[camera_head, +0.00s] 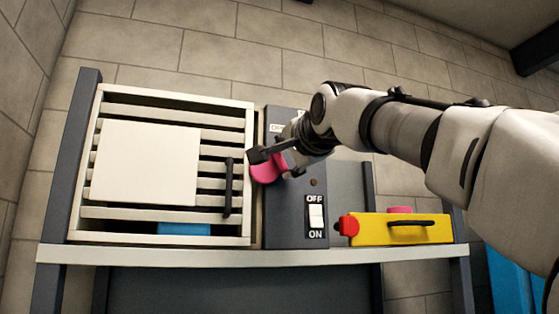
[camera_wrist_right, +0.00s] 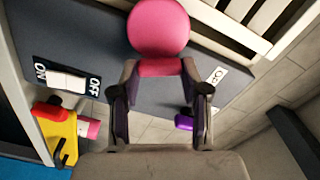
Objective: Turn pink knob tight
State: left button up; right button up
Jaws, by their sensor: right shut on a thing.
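The pink knob (camera_head: 265,172) shows at the left part of the dark grey control panel (camera_head: 285,233). In the right wrist view the pink knob (camera_wrist_right: 158,28) has a round face, with a narrower pink part between my fingers. My right gripper (camera_head: 274,154) comes in from the right and is shut on the knob; its two dark fingers (camera_wrist_right: 158,80) stand on either side of it in the wrist view. The gripper hides part of the knob and panel in the head view. I cannot tell how tight the knob is. My left gripper is not in view.
A white slatted unit (camera_head: 150,105) with a black handle stands left of the panel. An OFF/ON switch (camera_head: 316,216) sits below the knob. A yellow box (camera_head: 375,229) with a red end lies right on the bench (camera_head: 200,256). A purple thing (camera_wrist_right: 183,122) shows beyond my fingers.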

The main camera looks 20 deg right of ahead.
jog(key=m, duration=0.5)
dwell(0.7)
jog(key=o, duration=1)
jog(key=shift+o, duration=0.7)
jog(key=shift+w, duration=0.15)
jog(key=shift+w+a+f, duration=0.15)
jog(key=shift+w, duration=0.05)
jog(key=shift+s, duration=0.2)
